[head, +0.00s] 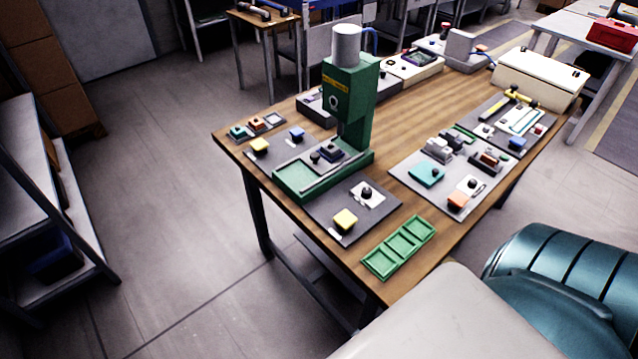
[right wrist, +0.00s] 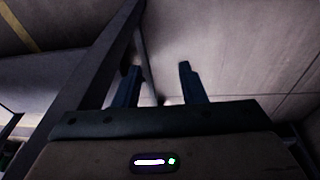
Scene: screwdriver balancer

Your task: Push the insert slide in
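The green press (head: 348,95) stands on the wooden table, with a white cylinder on top and a green base tray at its foot. A grey slide plate (head: 301,172) lies in that base, with a black knob (head: 315,157) and a dark blue block (head: 331,150) on it. It looks like the insert slide; how far it is in is hard to tell. My right gripper (right wrist: 160,68) shows in the right wrist view with its two fingers apart and nothing between them, away from the slide. My left gripper is in no view.
A green three-part tray (head: 399,248) lies at the near edge of the wooden table (head: 447,232). Shelving (head: 40,170) stands left.

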